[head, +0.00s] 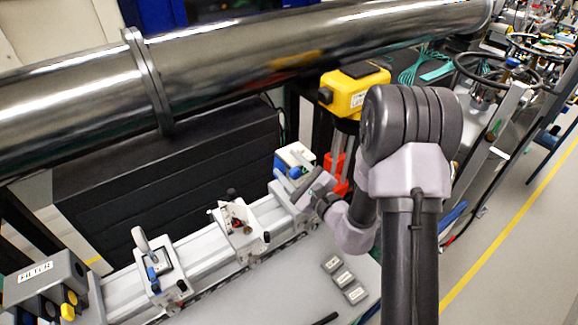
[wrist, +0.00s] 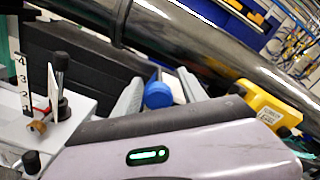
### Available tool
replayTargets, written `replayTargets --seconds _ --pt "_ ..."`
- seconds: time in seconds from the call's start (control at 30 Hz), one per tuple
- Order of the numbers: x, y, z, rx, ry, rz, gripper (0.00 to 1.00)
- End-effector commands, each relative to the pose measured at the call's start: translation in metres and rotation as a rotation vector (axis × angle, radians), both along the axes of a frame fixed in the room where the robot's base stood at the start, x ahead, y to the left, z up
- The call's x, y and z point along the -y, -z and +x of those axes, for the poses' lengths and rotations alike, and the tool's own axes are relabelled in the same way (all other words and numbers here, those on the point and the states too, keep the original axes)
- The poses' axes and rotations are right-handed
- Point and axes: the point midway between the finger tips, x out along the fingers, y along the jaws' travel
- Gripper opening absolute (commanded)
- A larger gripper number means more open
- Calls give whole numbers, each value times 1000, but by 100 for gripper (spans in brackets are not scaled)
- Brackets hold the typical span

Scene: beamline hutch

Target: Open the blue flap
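A small white box (head: 296,154) with blue parts (head: 280,166) on its front stands at the far end of the rail; I take the blue parts for the flap, but its shape is too small to make out. In the wrist view a rounded blue piece (wrist: 158,95) shows beyond my gripper body, between the two grey fingers. My gripper (head: 302,183) is right at the box in the head view. In the wrist view its fingers (wrist: 160,92) are spread, with a gap beside the blue piece on the right. The fingertips' contact with it is hidden.
A large steel pipe (head: 240,60) runs above the bench. A yellow device (head: 354,90) stands behind my arm. Rail mounts (head: 236,220), a filter box (head: 45,285) and grey labelled blocks (head: 343,279) are on the bench. A numbered scale (wrist: 24,85) stands left of my gripper.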

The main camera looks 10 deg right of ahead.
Motion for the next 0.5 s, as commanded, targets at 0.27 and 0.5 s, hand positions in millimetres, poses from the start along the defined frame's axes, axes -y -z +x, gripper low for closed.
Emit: replayTargets --seconds 0.27,0.5 --pt "1 0 -3 1 -1 -1 49" --pt "21 1 -49 -1 3 1 49"
